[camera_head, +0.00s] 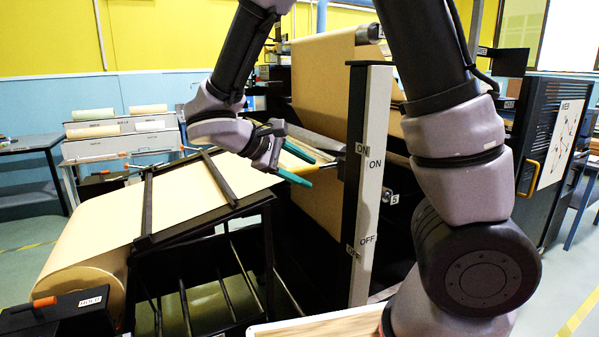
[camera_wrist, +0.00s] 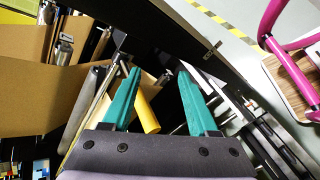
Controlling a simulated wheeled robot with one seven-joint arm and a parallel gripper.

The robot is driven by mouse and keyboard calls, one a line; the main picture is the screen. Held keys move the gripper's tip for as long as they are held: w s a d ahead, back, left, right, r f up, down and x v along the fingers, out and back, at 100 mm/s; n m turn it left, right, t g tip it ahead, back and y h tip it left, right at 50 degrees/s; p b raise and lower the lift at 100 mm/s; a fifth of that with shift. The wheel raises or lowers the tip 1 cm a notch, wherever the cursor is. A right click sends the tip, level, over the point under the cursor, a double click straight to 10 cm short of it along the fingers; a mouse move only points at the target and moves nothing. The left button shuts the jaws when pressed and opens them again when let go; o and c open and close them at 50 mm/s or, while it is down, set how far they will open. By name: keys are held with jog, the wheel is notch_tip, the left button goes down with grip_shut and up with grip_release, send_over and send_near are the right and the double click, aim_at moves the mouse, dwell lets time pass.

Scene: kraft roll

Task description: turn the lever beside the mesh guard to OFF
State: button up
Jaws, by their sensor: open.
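The lever's yellow handle (camera_head: 300,171) sticks out to the left from the black and pale post (camera_head: 370,200), at about the height of its ON labels. The OFF labels are lower on the post. My gripper (camera_head: 322,174) has two teal fingers, open, around the handle's outer part. In the wrist view the yellow handle (camera_wrist: 147,114) shows between the open fingers (camera_wrist: 158,72), closer to the left one. I cannot tell whether a finger touches it. The lever's pivot is partly hidden. I cannot make out the mesh guard for certain.
A brown paper web (camera_head: 320,90) hangs behind the post. A sloped table with pale paper (camera_head: 180,195) lies left, below my gripper. A black box with an orange handle (camera_head: 60,315) stands lower left. A black cabinet (camera_head: 550,120) stands right.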

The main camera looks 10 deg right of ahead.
aim_at(299, 171)
jog(key=w+a+n+t+h, duration=0.1)
jog(key=a+n+t+h, duration=0.1)
jog(key=a+n+t, duration=0.45)
jog(key=w+d+f+m, duration=0.1)
jog(key=w+d, duration=0.1)
jog(key=w+d+f, duration=0.1)
jog(key=w+d, duration=0.1)
jog(key=d, duration=0.1)
jog(key=w+d+f+m+g, duration=0.1)
jog(key=w+d, duration=0.1)
jog(key=shift+d+m, duration=0.15)
jog(key=shift+m, duration=0.2)
grip_shut()
dwell(1.0)
